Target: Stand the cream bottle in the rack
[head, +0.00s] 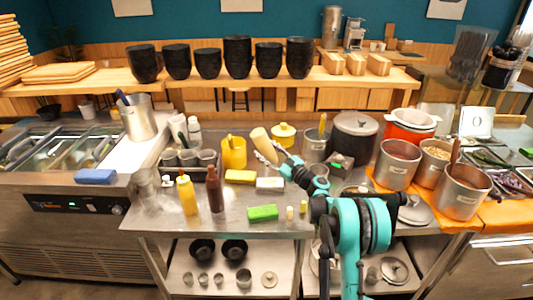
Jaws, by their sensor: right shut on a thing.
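The cream bottle (261,138) is held up above the steel counter, tilted with its upper end to the left. My right gripper (270,151) is shut on its lower part, which the fingers partly hide. A dark rack (204,176) stands to the left on the counter with several grey cups in its back part. A brown bottle (215,190) and a yellow bottle (187,195) stand upright at the rack's front; I cannot tell whether they are inside it. My left gripper is not in view.
A yellow container (233,153) stands between the rack and the held bottle. Yellow (240,176), white (270,184) and green (263,213) blocks lie on the counter. Steel pots (398,164) stand at the right.

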